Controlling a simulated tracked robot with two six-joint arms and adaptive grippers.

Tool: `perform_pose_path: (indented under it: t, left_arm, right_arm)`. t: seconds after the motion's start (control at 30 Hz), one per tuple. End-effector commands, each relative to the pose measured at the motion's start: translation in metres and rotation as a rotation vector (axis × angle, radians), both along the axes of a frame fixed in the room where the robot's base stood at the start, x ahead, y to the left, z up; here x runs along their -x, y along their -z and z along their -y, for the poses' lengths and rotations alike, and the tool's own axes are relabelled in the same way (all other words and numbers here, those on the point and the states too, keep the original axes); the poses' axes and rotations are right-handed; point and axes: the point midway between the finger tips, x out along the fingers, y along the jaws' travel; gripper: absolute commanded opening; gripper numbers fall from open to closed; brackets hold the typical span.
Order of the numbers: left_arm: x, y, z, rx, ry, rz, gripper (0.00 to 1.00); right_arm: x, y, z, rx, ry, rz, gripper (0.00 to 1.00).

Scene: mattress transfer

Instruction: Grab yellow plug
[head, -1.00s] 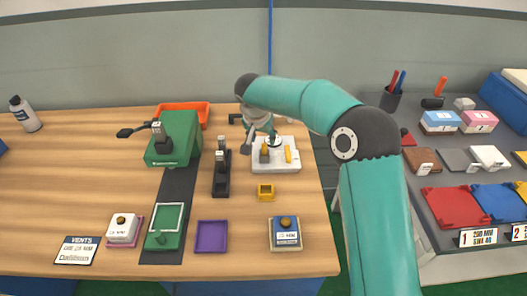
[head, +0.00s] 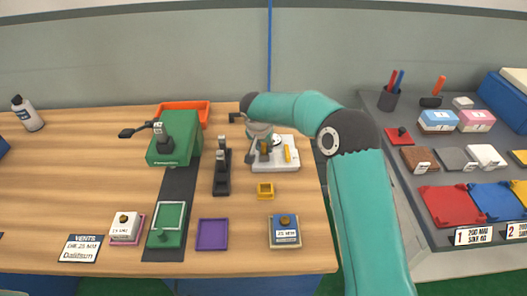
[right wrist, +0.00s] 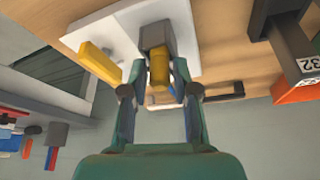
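A white plate (head: 272,166) lies at the right of the wooden table. A yellow plug (right wrist: 159,72) with a grey block (right wrist: 156,36) beside it is on the plate. A separate yellow bar (head: 287,153) lies to its right in the head view; it also shows in the right wrist view (right wrist: 100,64). My right gripper (right wrist: 159,76) is open, with one finger on each side of the yellow plug and small gaps visible. In the head view my right gripper (head: 262,143) partly covers the plug. My left gripper is not in view.
A black stand (head: 221,172) and a green press (head: 174,142) are left of the plate. An orange tray (head: 183,114) is at the back. The grey side table (head: 410,195) is at the right.

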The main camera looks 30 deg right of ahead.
Motion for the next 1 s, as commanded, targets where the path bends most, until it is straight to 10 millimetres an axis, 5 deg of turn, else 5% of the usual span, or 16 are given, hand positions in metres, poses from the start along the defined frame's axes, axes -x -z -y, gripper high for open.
perform_pose_path:
  t: [0.13,0.63,1.0]
  left_arm:
    - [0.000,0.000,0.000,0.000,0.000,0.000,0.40]
    - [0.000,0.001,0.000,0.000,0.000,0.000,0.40]
    - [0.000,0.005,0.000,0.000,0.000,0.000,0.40]
  right_arm:
    - [0.000,0.000,0.000,0.000,0.000,0.000,0.00]
    - [-0.001,-0.009,-0.001,0.002,-0.004,0.003,0.00]
    - [-0.002,-0.071,-0.002,0.001,-0.002,0.008,0.00]
